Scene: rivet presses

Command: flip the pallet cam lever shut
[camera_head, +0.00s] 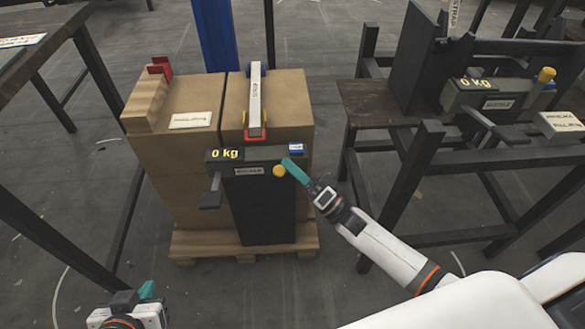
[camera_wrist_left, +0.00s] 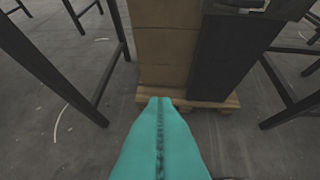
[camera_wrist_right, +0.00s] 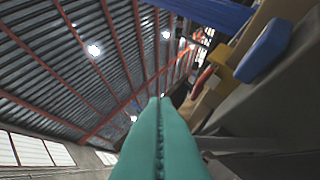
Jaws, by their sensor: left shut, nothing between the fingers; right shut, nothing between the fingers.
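The loaded pallet (camera_head: 190,246) bears cardboard boxes with a dark unit (camera_head: 262,212) at their front. Its head has a "0 kg" display (camera_head: 225,155) and a plate that seems to read "BUCKLE". A round yellow knob (camera_head: 279,171) sits at the head's right front. A grey lever-like arm (camera_head: 210,196) hangs at its left; I cannot tell which part is the cam lever. My right gripper (camera_head: 288,166) is shut and empty, its teal tips close beside the yellow knob; contact is unclear. My left gripper (camera_head: 147,290) is shut and empty, low at the bottom left, apart from the pallet.
Right, a dark bench (camera_head: 360,103) carries another "0 kg" unit (camera_head: 485,92) with a yellow-knobbed lever. A dark table (camera_head: 40,22) stands left. Floor before the pallet is clear.

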